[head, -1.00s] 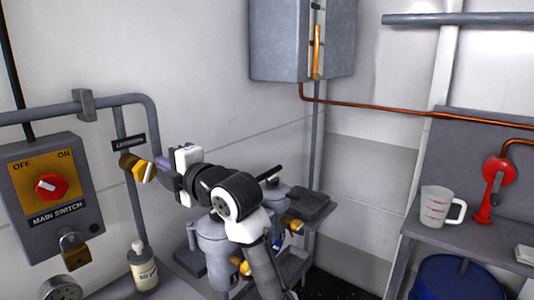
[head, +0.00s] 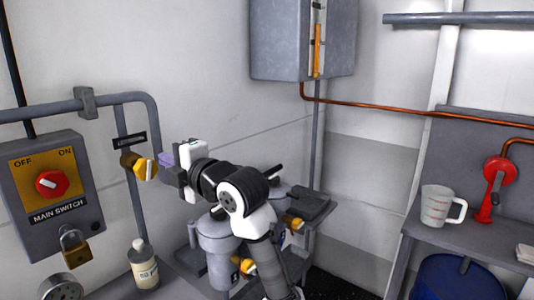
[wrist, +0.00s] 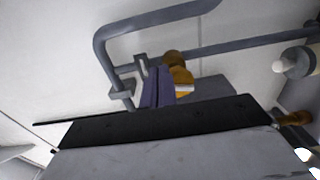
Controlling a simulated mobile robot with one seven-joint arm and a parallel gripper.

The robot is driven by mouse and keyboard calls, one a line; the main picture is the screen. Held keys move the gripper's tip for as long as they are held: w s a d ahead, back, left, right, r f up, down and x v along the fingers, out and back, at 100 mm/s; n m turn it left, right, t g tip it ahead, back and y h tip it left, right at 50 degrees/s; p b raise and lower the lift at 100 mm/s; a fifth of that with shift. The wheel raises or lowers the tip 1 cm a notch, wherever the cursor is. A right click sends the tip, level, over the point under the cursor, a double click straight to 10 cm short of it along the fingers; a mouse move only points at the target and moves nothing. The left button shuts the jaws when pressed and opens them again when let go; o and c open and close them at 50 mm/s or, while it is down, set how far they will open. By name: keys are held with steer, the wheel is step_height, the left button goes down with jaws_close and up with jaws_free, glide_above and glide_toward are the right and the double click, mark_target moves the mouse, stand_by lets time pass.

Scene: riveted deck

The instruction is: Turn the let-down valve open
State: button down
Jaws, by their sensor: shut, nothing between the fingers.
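A yellow-brown valve (head: 138,166) with a pale-striped handle sits on the vertical grey pipe at left, under a small black label plate (head: 129,140) too small to read. My gripper (head: 166,159), with purple fingers, is just right of this valve, shut and empty. In the wrist view the shut fingers (wrist: 157,87) appear beside the valve's yellow handle (wrist: 183,82). I cannot tell whether they touch it; in the head view a small gap shows. Similar yellow valves are on the filter housings, one upper (head: 293,221) and one lower (head: 245,265).
The main switch box (head: 76,205) with a padlock (head: 74,246) is left of the valve. A bottle (head: 145,270) stands below it. Grey filter housings (head: 217,248) are below my arm. A jug (head: 436,208) and a red pump (head: 497,180) are on the right bench.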

steer(key=b+v, duration=0.1)
steer(key=v, duration=0.4)
steer(key=shift+w+d, duration=0.1)
steer(key=w+a+f+b, duration=0.2)
steer(key=w+a, duration=0.1)
steer(key=a, duration=0.1)
steer(key=shift+w+a+f, duration=0.2)
steer(key=shift+w+a, duration=0.15)
steer(key=shift+w, duration=0.05)
stand_by(0.6)
steer(key=shift+s+a, duration=0.2)
steer(key=shift+s, duration=0.05)
stand_by(0.8)
